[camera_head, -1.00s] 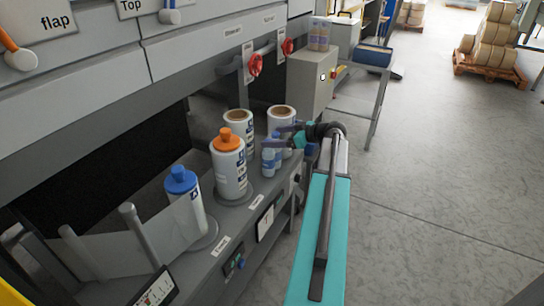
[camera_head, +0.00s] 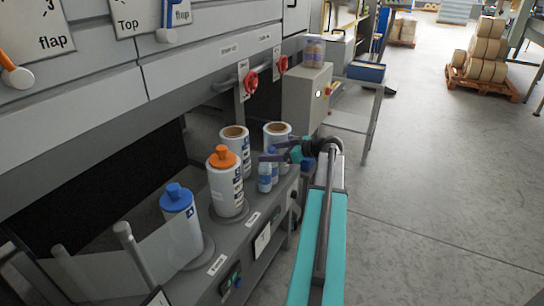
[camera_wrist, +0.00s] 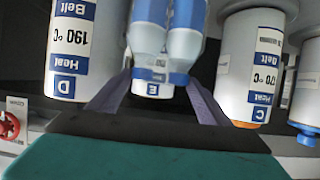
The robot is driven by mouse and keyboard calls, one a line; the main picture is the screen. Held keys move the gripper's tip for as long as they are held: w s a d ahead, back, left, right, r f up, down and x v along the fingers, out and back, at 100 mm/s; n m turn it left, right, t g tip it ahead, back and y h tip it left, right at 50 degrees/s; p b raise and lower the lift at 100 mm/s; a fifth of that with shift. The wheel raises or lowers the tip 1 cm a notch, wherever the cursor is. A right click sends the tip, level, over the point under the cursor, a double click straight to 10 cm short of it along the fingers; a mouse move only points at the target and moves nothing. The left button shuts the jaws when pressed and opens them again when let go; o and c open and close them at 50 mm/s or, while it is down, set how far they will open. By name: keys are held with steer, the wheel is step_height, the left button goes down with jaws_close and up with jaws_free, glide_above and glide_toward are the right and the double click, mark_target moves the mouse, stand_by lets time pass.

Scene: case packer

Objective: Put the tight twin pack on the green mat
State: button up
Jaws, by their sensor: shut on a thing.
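A twin pack of two small pale blue-and-white bottles (camera_head: 268,174) is in my gripper (camera_head: 276,158), at the shelf of the grey machine beside the rolls. In the wrist view my gripper's two fingers (camera_wrist: 155,92) are shut on the pack (camera_wrist: 166,45), one on each side. I cannot tell whether its base touches the shelf. Another pack of small bottles (camera_head: 314,52) stands on a grey box (camera_head: 305,97) farther back. No green mat can be made out in these frames.
White rolls (camera_head: 235,140) (camera_head: 277,134), an orange-capped container (camera_head: 226,182) and a blue-capped one (camera_head: 180,217) crowd the shelf. In the wrist view, labelled cylinders (camera_wrist: 74,45) (camera_wrist: 250,65) flank the pack closely. A blue tray (camera_head: 366,72) sits on a side table.

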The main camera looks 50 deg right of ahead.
steer(key=shift+r, duration=1.4)
steer(key=shift+s+a+r, duration=0.1)
steer(key=shift+s+a, duration=0.1)
steer(key=s+a+r+b, duration=0.1)
steer(key=s+a+b, duration=0.1)
steer(key=s+a, duration=0.8)
steer(key=shift+s+a+r, duration=0.2)
steer(key=shift+s, duration=0.5)
steer(key=shift+a, duration=0.1)
